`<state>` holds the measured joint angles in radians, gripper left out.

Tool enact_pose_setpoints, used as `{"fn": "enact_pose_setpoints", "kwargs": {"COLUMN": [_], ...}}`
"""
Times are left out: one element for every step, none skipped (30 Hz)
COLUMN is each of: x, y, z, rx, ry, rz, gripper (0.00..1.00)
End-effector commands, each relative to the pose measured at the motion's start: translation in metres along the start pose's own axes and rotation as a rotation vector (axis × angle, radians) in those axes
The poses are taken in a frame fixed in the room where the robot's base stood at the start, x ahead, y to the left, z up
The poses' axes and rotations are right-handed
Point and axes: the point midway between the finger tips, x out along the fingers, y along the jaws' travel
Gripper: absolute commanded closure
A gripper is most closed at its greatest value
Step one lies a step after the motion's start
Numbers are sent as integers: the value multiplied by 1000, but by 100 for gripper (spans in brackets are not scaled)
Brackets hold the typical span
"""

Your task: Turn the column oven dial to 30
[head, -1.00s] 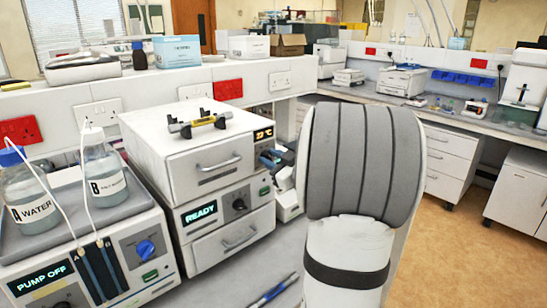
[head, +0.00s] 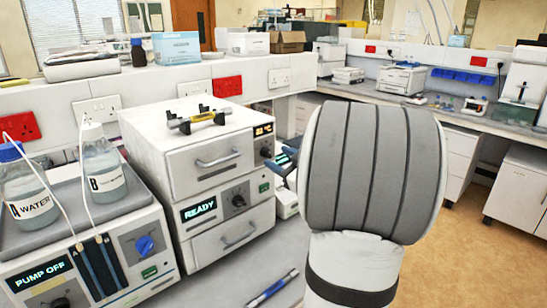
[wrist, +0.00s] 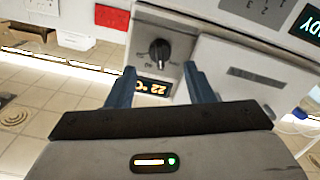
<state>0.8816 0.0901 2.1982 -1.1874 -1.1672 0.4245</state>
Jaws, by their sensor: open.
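The column oven (head: 205,158) is the white upper box of the stack, with an amber display (head: 263,130) and a dark dial (head: 266,152) at its right front. In the wrist view, the dial (wrist: 159,53) is a black knob with small markings around it, too small to read surely. The display (wrist: 155,88) appears upside down there and reads about 22 °C. My gripper (wrist: 160,68) is open and empty, its blue fingers pointing toward the panel on either side of the display, with the dial just beyond the tips.
A module reading READY (head: 199,209) with its own knob sits below the oven. The pump unit (head: 60,270) with two bottles stands at left. A small black-and-yellow tool (head: 199,120) lies on the oven. A pen (head: 272,287) lies on the bench in front.

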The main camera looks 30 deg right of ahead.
Motion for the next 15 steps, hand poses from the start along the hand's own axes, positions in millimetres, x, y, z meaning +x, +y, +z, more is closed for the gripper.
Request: {"fn": "enact_pose_setpoints", "kwargs": {"x": [-10,-15,-21,-25,-28,-32,-34,-36,-38,-38,-39,-39,-39,-39,-39], "y": [0,0,0,0,0,1,0,0,0,0,0,0,0,0,0], "z": [1,1,1,1,1,1,0,0,0,0,0,0,0,0,0], "rx": [-3,-2,-1,-1,-1,-1,-1,-2,-1,-1,-1,-1,0,0,0], "ry": [-1,-1,-1,-1,-1,-1,0,0,0,0,0,0,0,0,0], "rz": [4,4,4,2,3,3,2,1,0,0,0,0,-1,-1,-1], "gripper": [52,52,52,52,52,52,52,52,52,52,52,52,52,52,52]}}
